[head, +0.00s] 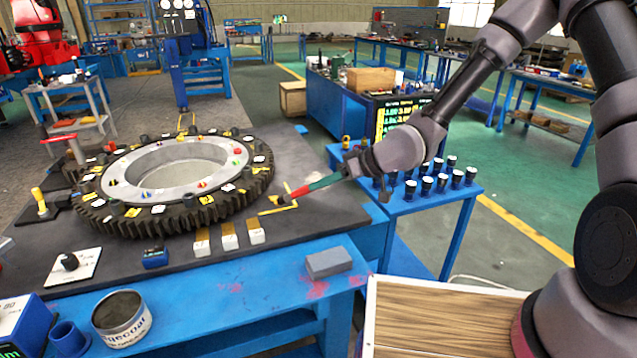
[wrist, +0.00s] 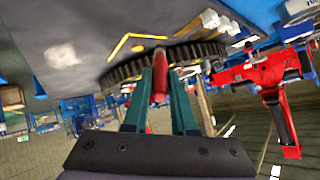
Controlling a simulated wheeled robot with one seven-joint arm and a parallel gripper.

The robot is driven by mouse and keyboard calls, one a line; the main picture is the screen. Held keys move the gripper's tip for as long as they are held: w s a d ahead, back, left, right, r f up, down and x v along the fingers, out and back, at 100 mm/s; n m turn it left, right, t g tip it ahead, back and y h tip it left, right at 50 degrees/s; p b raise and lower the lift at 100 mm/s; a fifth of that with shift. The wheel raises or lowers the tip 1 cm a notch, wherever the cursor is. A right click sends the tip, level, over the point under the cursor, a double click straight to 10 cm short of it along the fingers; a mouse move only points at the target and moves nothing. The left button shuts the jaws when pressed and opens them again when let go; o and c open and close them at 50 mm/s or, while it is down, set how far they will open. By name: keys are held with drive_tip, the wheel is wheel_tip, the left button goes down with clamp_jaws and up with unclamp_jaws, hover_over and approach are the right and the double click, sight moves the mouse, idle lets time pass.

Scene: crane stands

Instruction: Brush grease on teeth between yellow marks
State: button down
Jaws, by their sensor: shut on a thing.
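The large dark toothed ring (head: 185,221) lies flat on the grey bench top, with a pale inner ring and yellow and white tags around it. Its teeth (wrist: 190,54) also show in the wrist view. Yellow angled lines (head: 278,206) mark the bench top beside the ring's right side; they show in the wrist view (wrist: 128,42) too. My gripper (head: 314,186), with green fingers, is shut on a red-handled brush (head: 298,192) with a dark tip. In the wrist view the brush (wrist: 159,82) sits between the fingers (wrist: 160,72). Whether its tip touches anything is unclear.
An open tin (head: 122,322) with lettering stands at the front left, next to a blue cup (head: 69,339). A grey block (head: 328,263) and white-and-brown blocks (head: 228,238) lie along the front. A blue stand (head: 425,203) with several dark cylinders is at the right.

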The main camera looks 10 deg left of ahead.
drive_tip(key=shift+w+a, duration=0.25)
drive_tip(key=shift+a, duration=1.2)
drive_tip(key=shift+w+a, duration=0.2)
drive_tip(key=shift+a, duration=1.25)
drive_tip(key=shift+w+a, duration=0.15)
drive_tip(key=shift+a, duration=0.6)
drive_tip(key=shift+w+a, duration=0.1)
drive_tip(key=shift+a, duration=0.6)
drive_tip(key=w+d, duration=0.2)
drive_tip(key=w, duration=0.9)
drive_tip(key=shift+s+a, duration=0.3)
drive_tip(key=shift+s, duration=1.55)
drive_tip(key=shift+s+a, duration=0.3)
drive_tip(key=shift+s, duration=1.5)
drive_tip(key=shift+s+a, duration=0.3)
drive_tip(key=shift+s, duration=1.55)
drive_tip(key=shift+s+d, duration=0.15)
drive_tip(key=shift+d, duration=0.85)
drive_tip(key=shift+s+d, duration=0.2)
drive_tip(key=shift+d, duration=0.75)
drive_tip(key=shift+s+d, duration=0.15)
drive_tip(key=shift+d, duration=0.95)
